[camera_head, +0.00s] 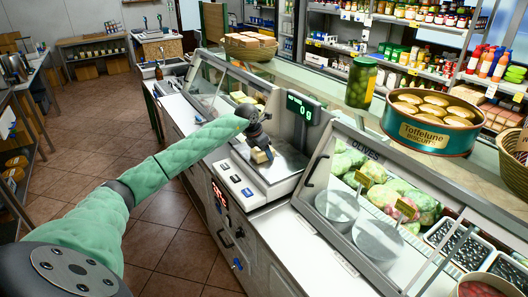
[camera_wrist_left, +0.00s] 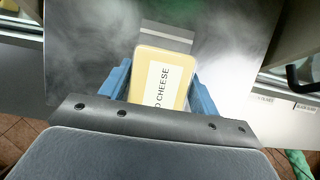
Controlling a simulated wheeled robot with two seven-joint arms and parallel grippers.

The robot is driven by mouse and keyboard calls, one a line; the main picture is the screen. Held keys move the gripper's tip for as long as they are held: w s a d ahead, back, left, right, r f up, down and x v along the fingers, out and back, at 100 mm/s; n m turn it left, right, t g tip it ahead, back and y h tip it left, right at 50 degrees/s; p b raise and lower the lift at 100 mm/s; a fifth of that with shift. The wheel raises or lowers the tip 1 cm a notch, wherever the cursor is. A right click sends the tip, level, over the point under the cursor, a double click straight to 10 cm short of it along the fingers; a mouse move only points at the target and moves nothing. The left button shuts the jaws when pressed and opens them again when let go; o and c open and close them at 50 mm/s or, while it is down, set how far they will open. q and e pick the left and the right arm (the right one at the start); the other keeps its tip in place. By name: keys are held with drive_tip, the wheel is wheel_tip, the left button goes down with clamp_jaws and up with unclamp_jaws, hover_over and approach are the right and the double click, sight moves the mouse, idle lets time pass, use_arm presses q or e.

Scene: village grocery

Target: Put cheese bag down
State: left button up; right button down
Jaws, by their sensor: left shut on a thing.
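The cheese bag (camera_wrist_left: 165,78) is a pale yellow pack with a white label reading "CHEESE". My left gripper (camera_wrist_left: 160,90) is shut on it, with one blue finger on each side. In the head view the left gripper (camera_head: 260,142) hangs over the scale's metal plate (camera_head: 283,166), with the small yellow cheese bag (camera_head: 261,155) below it. I cannot tell whether the bag touches the plate. In the wrist view the grey metal surface (camera_wrist_left: 90,50) lies beyond the bag. My right gripper is not in view.
The scale's display (camera_head: 299,108) stands behind the plate and reads 0. A glass case of olives and vegetables (camera_head: 385,190) is at the right. A jar (camera_head: 361,82) and a biscuit tin (camera_head: 432,122) stand on the upper shelf. Another glass case (camera_head: 225,85) is at the left.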

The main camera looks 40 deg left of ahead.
use_arm(q)
drive_tip(key=o, duration=1.2)
drive_tip(key=shift+f, duration=0.1)
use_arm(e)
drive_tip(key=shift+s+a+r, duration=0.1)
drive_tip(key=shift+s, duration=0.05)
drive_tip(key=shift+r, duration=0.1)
use_arm(q)
drive_tip(key=p+v, duration=0.2)
drive_tip(key=v, duration=1)
drive_tip(key=shift+s, duration=0.1)
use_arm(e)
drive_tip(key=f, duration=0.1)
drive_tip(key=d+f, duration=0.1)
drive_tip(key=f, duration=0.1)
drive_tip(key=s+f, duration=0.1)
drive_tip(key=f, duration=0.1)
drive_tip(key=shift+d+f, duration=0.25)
